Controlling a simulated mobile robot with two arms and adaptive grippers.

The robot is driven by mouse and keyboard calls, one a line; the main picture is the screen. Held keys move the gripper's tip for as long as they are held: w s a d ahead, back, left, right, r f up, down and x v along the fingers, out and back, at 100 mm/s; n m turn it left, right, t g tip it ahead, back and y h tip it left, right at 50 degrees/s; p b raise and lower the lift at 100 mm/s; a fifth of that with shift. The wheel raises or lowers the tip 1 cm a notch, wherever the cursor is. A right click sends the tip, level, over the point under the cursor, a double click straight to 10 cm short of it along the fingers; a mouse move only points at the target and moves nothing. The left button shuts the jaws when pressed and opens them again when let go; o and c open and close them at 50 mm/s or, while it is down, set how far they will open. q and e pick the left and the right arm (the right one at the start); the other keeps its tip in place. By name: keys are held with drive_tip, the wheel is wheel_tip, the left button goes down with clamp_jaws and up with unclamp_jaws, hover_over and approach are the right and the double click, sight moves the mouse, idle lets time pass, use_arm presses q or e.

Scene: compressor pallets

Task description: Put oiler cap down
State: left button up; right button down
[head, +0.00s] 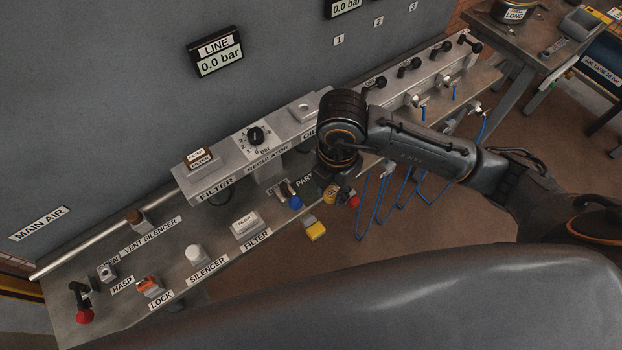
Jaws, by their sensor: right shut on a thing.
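My right gripper (335,184) is above the front edge of the shelf, in the middle of the view, pointing down. A small yellow-gold piece with dark lettering (330,195) shows at its fingertips; it looks like the oiler cap, held in the shut fingers. My wrist hides much of it, and I cannot tell whether it touches the shelf. The oiler unit (304,108) is on the upper rail right of the regulator, its label partly covered by my arm. My left gripper is not in view.
A blue piece (295,202), a red knob (353,202) and a yellow block (315,231) are close to the gripper. Blue hoses (378,205) hang at right.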

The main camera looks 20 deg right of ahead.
drive_tip(key=w+f, duration=0.2)
drive_tip(key=w, duration=0.1)
drive_tip(key=w+f+p, duration=0.1)
drive_tip(key=w+f, duration=0.1)
drive_tip(key=w, duration=0.1)
drive_tip(key=w+a+f+p, duration=0.1)
drive_tip(key=w+f, duration=0.1)
drive_tip(key=shift+w+f, duration=1)
drive_tip(key=shift+f, duration=0.15)
wheel_tip(320, 180, down, 2)
drive_tip(key=shift+s+f+p, duration=0.1)
drive_tip(key=shift+p, duration=0.85)
drive_tip(key=shift+f, duration=0.3)
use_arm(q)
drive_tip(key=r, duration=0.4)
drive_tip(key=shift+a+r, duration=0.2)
use_arm(e)
drive_tip(key=shift+f, duration=0.1)
